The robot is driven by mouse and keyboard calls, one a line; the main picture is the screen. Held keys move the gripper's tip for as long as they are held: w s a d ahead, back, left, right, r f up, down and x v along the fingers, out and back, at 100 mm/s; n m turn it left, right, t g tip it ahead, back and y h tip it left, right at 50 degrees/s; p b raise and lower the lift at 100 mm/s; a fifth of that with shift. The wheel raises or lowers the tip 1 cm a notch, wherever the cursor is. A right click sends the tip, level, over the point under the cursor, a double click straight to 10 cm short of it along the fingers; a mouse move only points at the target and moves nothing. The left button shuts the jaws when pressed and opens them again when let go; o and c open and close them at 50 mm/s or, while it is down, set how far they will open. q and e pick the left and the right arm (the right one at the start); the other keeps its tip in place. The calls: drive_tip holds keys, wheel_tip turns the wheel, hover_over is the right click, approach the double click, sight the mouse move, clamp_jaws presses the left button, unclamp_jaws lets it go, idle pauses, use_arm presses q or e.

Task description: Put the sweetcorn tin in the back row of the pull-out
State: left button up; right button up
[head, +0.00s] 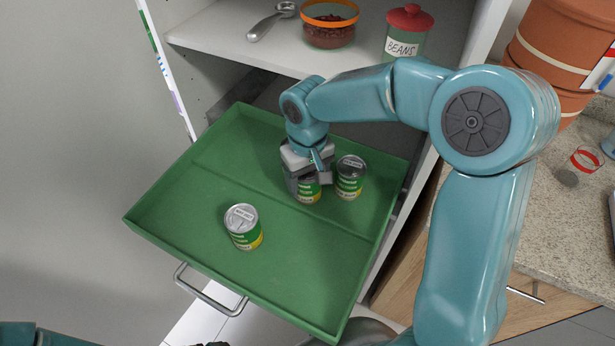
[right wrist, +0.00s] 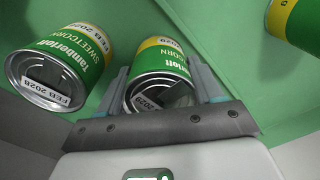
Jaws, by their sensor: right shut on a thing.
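The green pull-out tray (head: 175,215) is drawn out of the cabinet, with a faint line across its floor. My right gripper (head: 308,180) is shut on a sweetcorn tin (head: 309,194), upright at or just above the tray floor, behind that line. In the right wrist view this tin (right wrist: 160,65) sits between the fingers, its label ending in "CORN", its lid showing "2029". A similar tin (head: 350,178) stands close to its right. Another tin (head: 244,228) stands in front of the line. In the right wrist view a sweetcorn tin (right wrist: 62,68) dated FEB 2028 is at left. My left gripper is not in view.
The shelf above (head: 285,52) holds a metal scoop (head: 270,20), an orange-rimmed bowl (head: 329,24) and a red-lidded beans jar (head: 408,32). The cabinet's side wall is close at right. A speckled counter (head: 540,235) lies farther right. The tray's left side is bare.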

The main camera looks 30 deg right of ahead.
drive_tip(key=shift+f, duration=0.2)
drive_tip(key=o, duration=1.2)
drive_tip(key=shift+r, duration=0.1)
drive_tip(key=shift+o, duration=0.2)
wheel_tip(320, 180, up, 8)
drive_tip(key=shift+f+p, duration=0.1)
drive_tip(key=shift+p, duration=0.3)
